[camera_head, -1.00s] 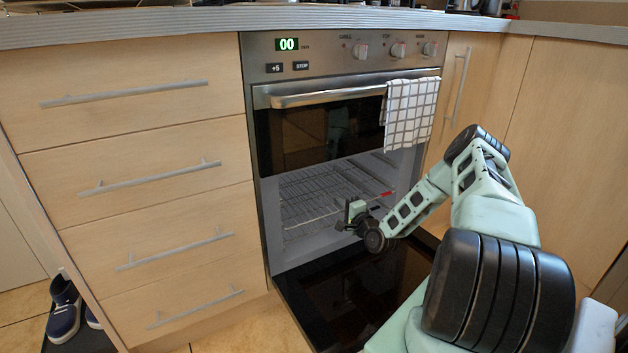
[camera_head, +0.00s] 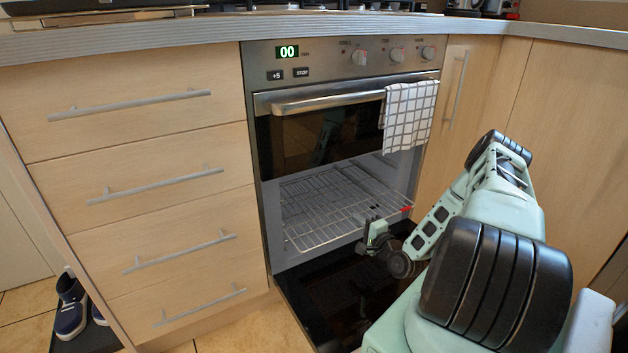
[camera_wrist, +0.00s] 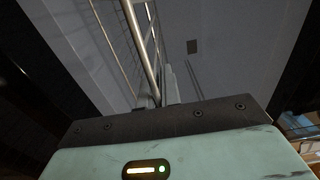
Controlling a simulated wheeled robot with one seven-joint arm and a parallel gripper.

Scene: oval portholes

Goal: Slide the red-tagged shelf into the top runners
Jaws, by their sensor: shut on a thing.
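The red-tagged shelf (camera_head: 335,222) is a wire rack that sticks partly out of the lower oven opening, its red tag (camera_head: 407,209) at the front right corner. My gripper (camera_head: 368,231) is at the rack's front edge and is shut on it. In the wrist view the rack's wires (camera_wrist: 140,45) run away from the jaws (camera_wrist: 158,98). The oven (camera_head: 340,170) has its lower door (camera_head: 340,300) folded down. The runners inside the oven are too small and dark to tell apart, and the rack's rear edge is unclear.
A checked towel (camera_head: 408,115) hangs from the upper door handle (camera_head: 320,102), above the opening. Wooden drawers (camera_head: 140,145) stand at the left and a cabinet (camera_head: 575,140) at the right. Shoes (camera_head: 72,305) lie on the floor at the far left.

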